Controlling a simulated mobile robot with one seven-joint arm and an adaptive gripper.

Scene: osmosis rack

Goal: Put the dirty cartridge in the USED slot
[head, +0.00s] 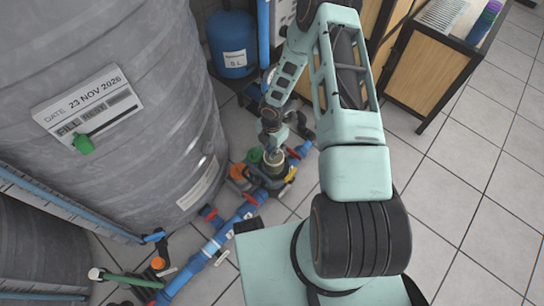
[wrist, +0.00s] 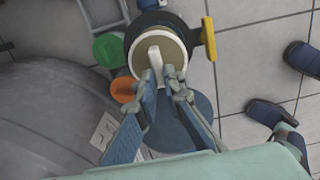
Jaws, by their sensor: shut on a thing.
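My gripper (wrist: 168,78) points down at the floor unit between the grey tank and the cabinet. Its two fingers are shut on the upright white handle (wrist: 154,53) of a round tan-topped cartridge (wrist: 141,45). The cartridge sits in a dark round housing (wrist: 132,33), and its lower part is hidden. In the head view my gripper (head: 272,143) is small, right above the tan top (head: 275,159). I cannot make out a slot marked USED in either view.
A green knob (wrist: 108,50), an orange knob (wrist: 124,89) and a yellow lever (wrist: 209,39) surround the housing. Blue pipes (head: 228,233) run along the floor. The grey tank (head: 130,160) stands left, a blue vessel (head: 232,42) behind, a wooden cabinet (head: 425,75) right.

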